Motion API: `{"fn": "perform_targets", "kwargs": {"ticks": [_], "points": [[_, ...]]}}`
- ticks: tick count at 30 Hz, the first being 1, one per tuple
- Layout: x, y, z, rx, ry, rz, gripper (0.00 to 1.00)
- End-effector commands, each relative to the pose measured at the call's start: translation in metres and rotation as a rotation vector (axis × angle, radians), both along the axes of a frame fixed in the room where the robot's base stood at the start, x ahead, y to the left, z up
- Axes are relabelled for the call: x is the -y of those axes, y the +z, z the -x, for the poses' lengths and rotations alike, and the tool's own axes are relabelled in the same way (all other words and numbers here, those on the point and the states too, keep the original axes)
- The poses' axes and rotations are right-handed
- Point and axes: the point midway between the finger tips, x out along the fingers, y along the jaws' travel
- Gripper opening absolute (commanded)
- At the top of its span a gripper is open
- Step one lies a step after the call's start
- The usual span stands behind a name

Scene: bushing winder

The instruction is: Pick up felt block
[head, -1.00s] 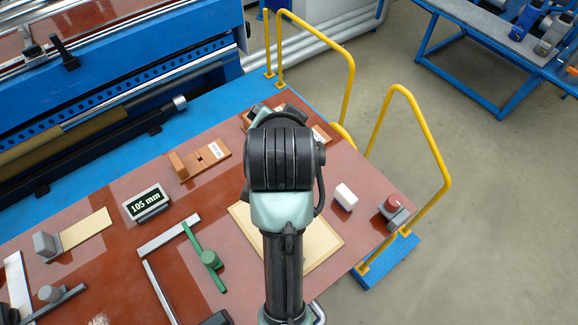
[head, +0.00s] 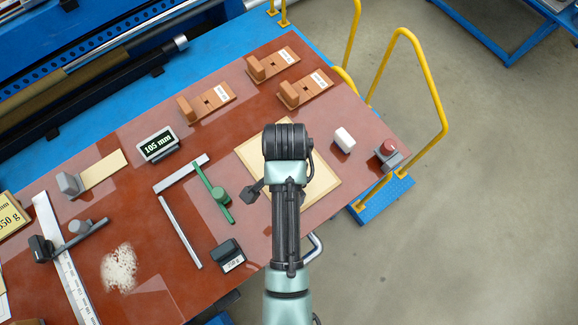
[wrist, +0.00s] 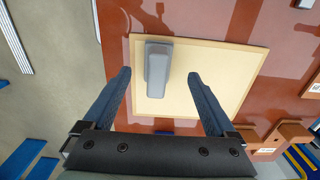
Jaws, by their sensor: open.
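The grey block that I take for the felt block (wrist: 157,70) rests on the cream board (wrist: 222,72), toward the board's upper left part in the wrist view. In the head view my arm hides it, while the edges of the cream board (head: 328,186) show on both sides of the arm. My gripper (wrist: 159,75) is open and empty, with its fingers to the left and right of the block in the picture. I cannot tell how far above it they are. In the head view my gripper is mostly hidden under my arm.
A white block (head: 343,140) and a grey piece with a red knob (head: 388,149) are right of the board. A green tool (head: 215,186) lies left, with a dark labelled block (head: 229,254) below. Brown blocks (head: 301,90) stand behind. A yellow rail (head: 432,90) borders the table's right side.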

Motion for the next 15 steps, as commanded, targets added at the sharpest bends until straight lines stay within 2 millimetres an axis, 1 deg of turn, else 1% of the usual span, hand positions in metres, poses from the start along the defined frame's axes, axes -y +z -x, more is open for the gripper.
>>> {"fn": "perform_targets", "kwargs": {"ticks": [5,12,15], "points": [[0.003,-0.012,0.002,-0.004,-0.001,0.0,0.91],[0.005,-0.044,0.002,-0.002,0.0,0.0,0.91],[0.005,-0.051,0.002,0.0,0.0,0.0,0.91]]}}
